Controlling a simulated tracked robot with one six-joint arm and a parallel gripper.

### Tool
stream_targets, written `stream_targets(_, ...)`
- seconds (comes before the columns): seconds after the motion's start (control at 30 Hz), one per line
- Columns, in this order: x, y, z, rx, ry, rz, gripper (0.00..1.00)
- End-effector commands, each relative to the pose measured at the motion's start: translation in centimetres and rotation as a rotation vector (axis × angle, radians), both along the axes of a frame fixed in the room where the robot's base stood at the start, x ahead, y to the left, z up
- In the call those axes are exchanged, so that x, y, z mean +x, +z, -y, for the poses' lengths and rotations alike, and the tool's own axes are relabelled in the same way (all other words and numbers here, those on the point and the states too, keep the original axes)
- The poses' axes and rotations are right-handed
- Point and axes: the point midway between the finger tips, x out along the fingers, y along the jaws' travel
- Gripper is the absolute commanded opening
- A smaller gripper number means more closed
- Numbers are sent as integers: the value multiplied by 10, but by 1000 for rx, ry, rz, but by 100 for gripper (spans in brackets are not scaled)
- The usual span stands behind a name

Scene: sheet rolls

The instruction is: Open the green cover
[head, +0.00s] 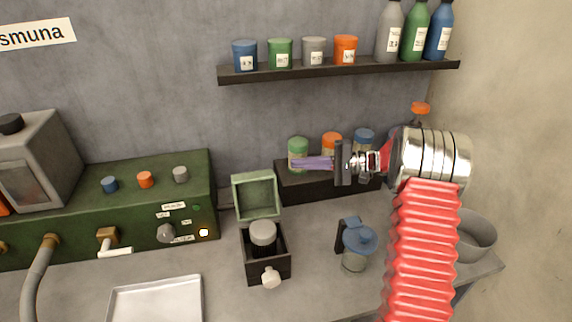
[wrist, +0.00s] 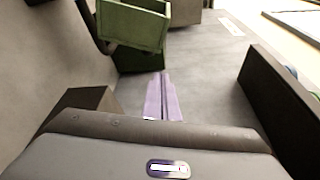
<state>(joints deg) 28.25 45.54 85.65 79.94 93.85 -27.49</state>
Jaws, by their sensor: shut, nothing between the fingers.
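The green cover (head: 256,197) stands raised at the back edge of a small black box (head: 283,264). The box is open at the top, and a grey rounded piece (head: 263,234) shows inside it. A pale knob (head: 271,278) is on its front. My gripper (head: 300,163) points left, above and to the right of the cover and apart from it. Its purple fingers are together and empty. In the wrist view a green frame-like piece, which looks like the cover (wrist: 133,25), is beyond the closed fingertips (wrist: 163,80).
A dark rack (head: 325,187) with jars stands behind my gripper. A blue-lidded jug (head: 357,243) stands right of the box. A green machine (head: 150,205) is at left, with a metal tray (head: 155,300) in front. A shelf (head: 340,70) with cups and bottles hangs above.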

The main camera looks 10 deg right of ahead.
Motion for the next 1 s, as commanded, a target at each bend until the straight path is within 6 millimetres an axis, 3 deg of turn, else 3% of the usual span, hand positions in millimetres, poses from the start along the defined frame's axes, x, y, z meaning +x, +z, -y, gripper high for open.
stream_targets(0.1, -6, 1, 17, -1, -2, 0, 0)
stream_targets(0.3, -10, 2, 30, 0, 0, -1, 0)
stream_targets(1.0, -10, 2, 29, 0, 1, 0, 0)
